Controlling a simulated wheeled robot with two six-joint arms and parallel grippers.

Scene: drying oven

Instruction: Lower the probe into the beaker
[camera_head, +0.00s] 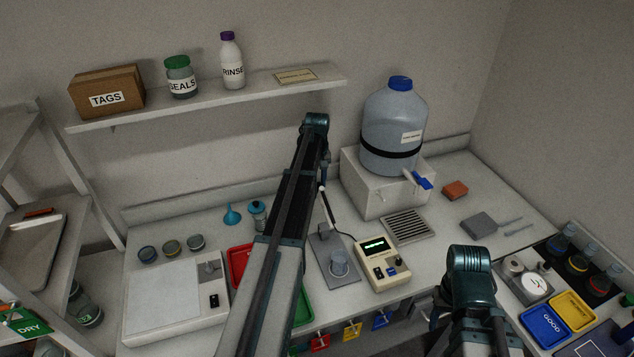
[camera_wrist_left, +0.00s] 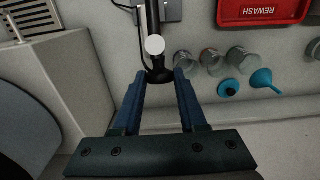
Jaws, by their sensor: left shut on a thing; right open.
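The clear beaker (camera_head: 339,262) stands on the grey plate of the probe stand, left of the beige meter (camera_head: 382,262) with its lit green display. The probe assembly (camera_head: 328,205) rises above the plate with a dark cable to the meter. My left gripper (camera_wrist_left: 160,76) is shut on its black part (camera_wrist_left: 157,76), beside a white round cap (camera_wrist_left: 155,45). In the head view my left arm hides much of that gripper. The probe tip is not clear, and I cannot tell whether it is inside the beaker. My right gripper (camera_head: 437,307) is open, low at right, partly hidden by its wrist.
A balance (camera_head: 175,300) stands left and a large water jug (camera_head: 394,125) on a white block (camera_head: 375,185) behind right. The red rewash tray (camera_head: 240,262) lies partly behind my left arm.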

